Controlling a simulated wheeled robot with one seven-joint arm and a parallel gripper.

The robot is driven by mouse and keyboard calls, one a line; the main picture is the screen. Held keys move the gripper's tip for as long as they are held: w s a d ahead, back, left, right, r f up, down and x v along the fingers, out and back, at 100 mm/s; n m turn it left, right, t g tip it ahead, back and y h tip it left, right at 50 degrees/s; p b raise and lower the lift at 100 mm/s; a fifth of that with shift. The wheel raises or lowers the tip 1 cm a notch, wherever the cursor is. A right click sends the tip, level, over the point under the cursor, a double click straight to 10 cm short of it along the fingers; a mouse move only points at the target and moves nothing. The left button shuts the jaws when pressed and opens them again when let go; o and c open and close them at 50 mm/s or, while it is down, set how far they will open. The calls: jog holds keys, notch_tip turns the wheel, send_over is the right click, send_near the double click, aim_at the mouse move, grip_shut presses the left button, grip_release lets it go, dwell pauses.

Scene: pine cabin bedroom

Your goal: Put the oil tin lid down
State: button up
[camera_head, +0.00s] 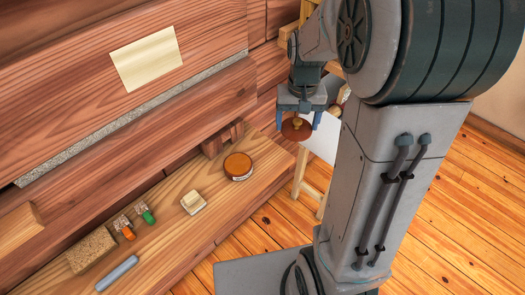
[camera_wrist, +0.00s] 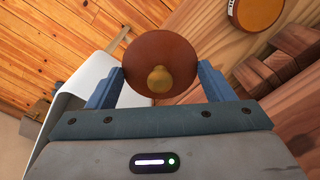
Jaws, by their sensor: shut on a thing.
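My gripper (camera_head: 298,120) is shut on the oil tin lid (camera_head: 296,131), a reddish-brown disc with a tan knob. In the wrist view the lid (camera_wrist: 160,52) sits between the two blue fingers of my gripper (camera_wrist: 159,78), its knob facing the camera. In the head view the lid hangs in the air beyond the right end of the wooden bench (camera_head: 215,205). A round tin (camera_head: 238,165) with an orange-brown top stands on the bench, left of and below the lid in that view; it also shows in the wrist view (camera_wrist: 256,12).
Several things lie on the bench: a small pale block (camera_head: 194,202), orange (camera_head: 129,233) and green (camera_head: 148,216) pieces, a cork-like block (camera_head: 91,250) and a grey-blue rod (camera_head: 117,273). Wooden blocks (camera_head: 222,138) stand by the wall. A white panel (camera_head: 325,138) is behind my gripper.

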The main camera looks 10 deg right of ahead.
jog(key=shift+s+d+f+b, duration=0.15)
jog(key=shift+s+d+f, duration=0.1)
jog(key=shift+d, duration=0.25)
jog(key=shift+s+d+f+b, duration=0.15)
jog(key=shift+s+d, duration=0.05)
jog(key=shift+d, duration=0.3)
send_over(263, 150)
notch_tip(263, 150, down, 7)
jog(key=shift+f, duration=2)
jog(key=shift+f, duration=0.1)
jog(key=o, duration=1)
